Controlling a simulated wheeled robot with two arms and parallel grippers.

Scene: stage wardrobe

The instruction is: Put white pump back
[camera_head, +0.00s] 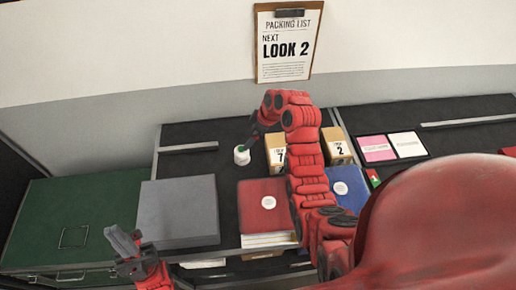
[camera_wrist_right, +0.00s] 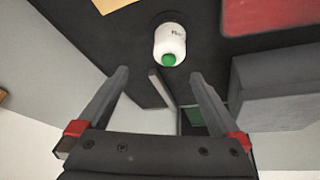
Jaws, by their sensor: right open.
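The white pump (camera_head: 242,155) is a small white bottle with a green top. It stands on the dark counter, left of a tan box marked 7 (camera_head: 276,152). In the right wrist view the pump (camera_wrist_right: 169,45) shows dark print on its side and its green top faces my fingers. My right gripper (camera_wrist_right: 160,73) is open and empty, with the pump just beyond its fingertips and not touched. In the head view my right arm reaches over the counter, and its hand is partly hidden by the pump's surroundings. My left gripper (camera_head: 125,240) is low at the left, with its jaw gap unclear.
A grey box (camera_head: 178,210), a red folder (camera_head: 262,205) and a blue folder (camera_head: 348,196) lie in front. A box marked 2 (camera_head: 337,147) stands to the right. A green trunk (camera_head: 70,220) is at left. A packing list (camera_head: 287,45) reads "NEXT LOOK 2".

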